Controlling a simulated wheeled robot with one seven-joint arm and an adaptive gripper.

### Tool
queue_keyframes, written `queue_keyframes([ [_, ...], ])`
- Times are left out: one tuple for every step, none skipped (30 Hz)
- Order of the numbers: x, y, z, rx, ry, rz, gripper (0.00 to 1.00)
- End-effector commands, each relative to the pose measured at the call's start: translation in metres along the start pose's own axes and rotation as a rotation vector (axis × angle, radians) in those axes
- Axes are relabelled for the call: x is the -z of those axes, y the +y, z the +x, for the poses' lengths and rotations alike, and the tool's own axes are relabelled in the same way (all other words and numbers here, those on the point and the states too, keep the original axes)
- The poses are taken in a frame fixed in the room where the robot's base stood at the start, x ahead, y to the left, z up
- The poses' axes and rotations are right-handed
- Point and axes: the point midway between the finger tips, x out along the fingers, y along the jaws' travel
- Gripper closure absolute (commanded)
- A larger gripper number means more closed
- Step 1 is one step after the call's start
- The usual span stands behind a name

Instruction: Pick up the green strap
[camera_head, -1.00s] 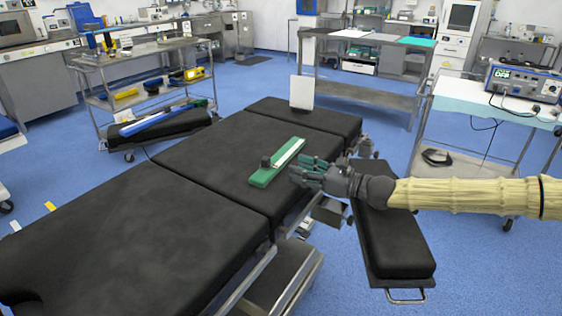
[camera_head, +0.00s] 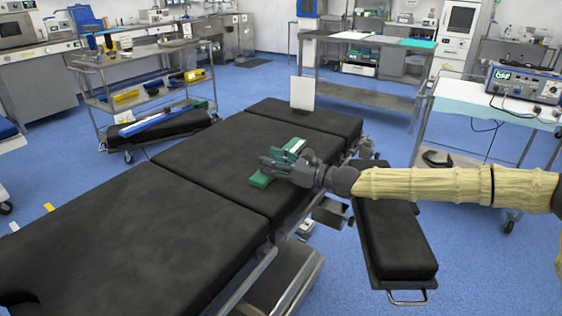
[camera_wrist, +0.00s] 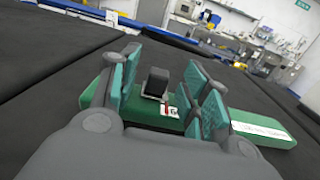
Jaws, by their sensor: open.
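The green strap (camera_head: 261,180) lies flat on the black operating table, partly hidden behind my gripper in the head view. In the wrist view the strap (camera_wrist: 262,128) runs across the picture, with a black block-like buckle (camera_wrist: 157,82) standing on it and a white-and-red label beside the buckle. My gripper (camera_head: 268,163) is over the strap, near its middle. In the wrist view my gripper (camera_wrist: 160,88) is open, with its green-padded fingers on either side of the buckle. I cannot tell whether the fingers touch the strap.
The black operating table (camera_head: 90,228) has wide bare padding to the left. A white upright panel (camera_head: 302,93) stands at its far end. A black side pad (camera_head: 393,238) sits below my arm at right. Carts stand at left and right.

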Motion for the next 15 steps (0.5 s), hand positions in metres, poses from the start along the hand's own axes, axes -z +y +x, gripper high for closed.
queue_keyframes([
  [0.0011,0.0000,0.0061,0.000,0.001,0.001,0.54],
  [0.0011,0.0002,0.0090,-0.001,0.001,0.002,0.54],
  [0.0010,0.0003,0.0121,-0.001,0.001,0.002,0.54],
  [0.0008,0.0001,0.0137,-0.001,0.001,0.001,0.54],
  [0.0006,-0.0001,0.0146,0.000,0.001,0.001,0.54],
  [0.0004,-0.0003,0.0152,0.000,0.001,0.001,0.54],
  [0.0003,-0.0004,0.0153,0.000,0.001,0.001,0.54],
  [0.0002,-0.0004,0.0153,0.000,0.001,0.001,0.54],
  [0.0001,-0.0003,0.0152,0.000,0.001,0.001,0.54],
  [0.0001,-0.0003,0.0152,0.000,0.001,0.001,0.54],
  [0.0001,-0.0002,0.0153,0.000,0.001,0.001,0.54],
  [0.0001,-0.0002,0.0153,0.000,0.001,0.001,0.59],
  [0.0001,-0.0002,0.0152,0.000,0.001,0.001,0.65],
  [0.0001,-0.0002,0.0152,0.000,0.001,0.001,0.70],
  [0.0001,-0.0002,0.0151,0.000,0.001,0.001,0.77],
])
